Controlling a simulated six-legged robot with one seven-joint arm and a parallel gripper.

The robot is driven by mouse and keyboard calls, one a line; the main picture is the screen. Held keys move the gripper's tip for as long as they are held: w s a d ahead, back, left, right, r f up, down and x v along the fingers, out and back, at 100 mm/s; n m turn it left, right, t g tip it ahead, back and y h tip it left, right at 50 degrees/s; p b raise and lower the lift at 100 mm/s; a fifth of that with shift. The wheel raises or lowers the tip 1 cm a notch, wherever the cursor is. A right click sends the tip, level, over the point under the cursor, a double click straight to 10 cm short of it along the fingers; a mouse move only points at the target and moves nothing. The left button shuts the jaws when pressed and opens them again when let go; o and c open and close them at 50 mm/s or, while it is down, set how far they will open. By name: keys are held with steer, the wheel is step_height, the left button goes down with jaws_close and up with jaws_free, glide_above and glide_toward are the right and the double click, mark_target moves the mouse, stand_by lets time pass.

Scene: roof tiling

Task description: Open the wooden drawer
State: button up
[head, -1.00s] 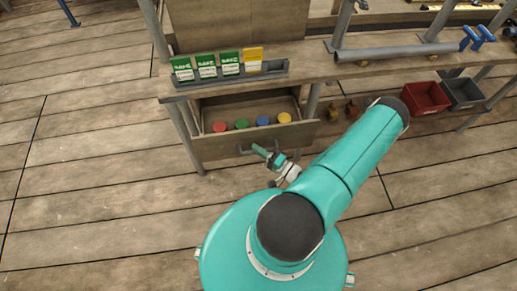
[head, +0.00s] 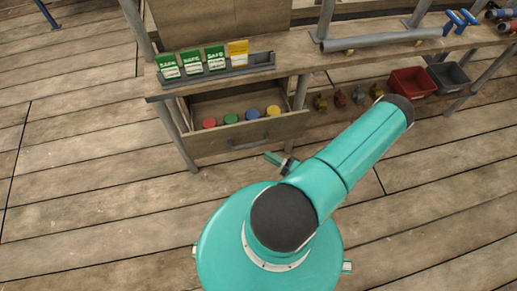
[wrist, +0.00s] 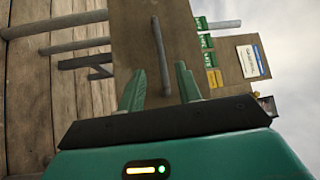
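The wooden drawer (head: 212,146) sits under the workbench and stands pulled out, with its inside showing. Round red (head: 209,122), green (head: 231,118), blue (head: 253,113) and yellow (head: 273,111) pieces lie in it. A grey bar handle (head: 249,143) is on the drawer front. My gripper (head: 274,158) is in front of the drawer, right of the handle and apart from it. In the wrist view my gripper (wrist: 160,68) is open and empty. The handle (wrist: 160,50) shows ahead of it, lined up between the fingers.
The workbench (head: 300,62) carries a rack (head: 220,74) of green and yellow boxes and a grey pipe (head: 380,40). Red (head: 412,82) and grey (head: 449,76) bins sit under it at right.

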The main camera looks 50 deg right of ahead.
steer(key=v, duration=0.4)
stand_by(0.5)
steer(key=w+a+r+n+g+y, duration=0.2)
steer(key=w+r+n+g, duration=0.3)
steer(key=r, duration=0.4)
steer(key=w+a+r+n+g+y, duration=0.2)
steer(key=w+a+r+g, duration=0.1)
steer(key=r+g, duration=0.45)
steer(key=w+a+r+n+g+y, duration=0.2)
steer(key=w+r+n+g, duration=0.25)
steer(key=r, duration=0.45)
steer(key=s+a+r+n+t+h, duration=0.1)
steer(key=a+r+h, duration=0.4)
steer(key=a+r, duration=0.3)
steer(key=s+a+r+n+t+h, duration=0.1)
steer(key=a+r+h, duration=0.3)
steer(key=a+r, duration=0.5)
step_height(320, 180, up, 6)
steer(key=shift+s+r+n+t+h, duration=0.1)
steer(key=shift+s+n+t+h, duration=0.1)
steer(key=shift+n+t+h, duration=0.35)
steer(key=shift+m, duration=0.3)
